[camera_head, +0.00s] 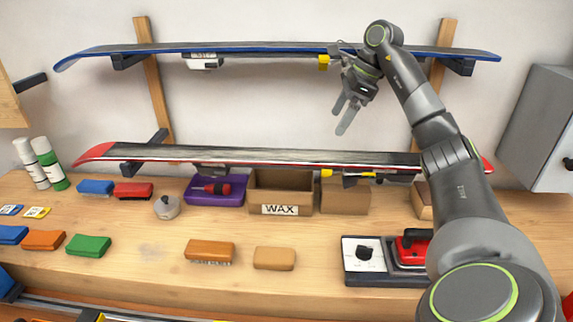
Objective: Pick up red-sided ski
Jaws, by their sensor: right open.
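The red-sided ski (250,157) rests across the lower rack arms, above the back of the bench. Its red tip is at the left, and its right part passes behind my right arm. My right gripper (344,117) is open and empty. It appears above the ski in the picture, right of the ski's middle, with its fingers pointing down and apart from the ski. A blue-sided ski (250,47) lies on the upper rack arms. My left gripper is not in view.
Below the ski stand a WAX box (281,192), a purple tray (214,190) with a red-handled tool, and another wooden box (345,195). Spray cans (48,164) stand at the left. A red iron (411,248) sits at the front right. A grey cabinet (540,125) is at the right.

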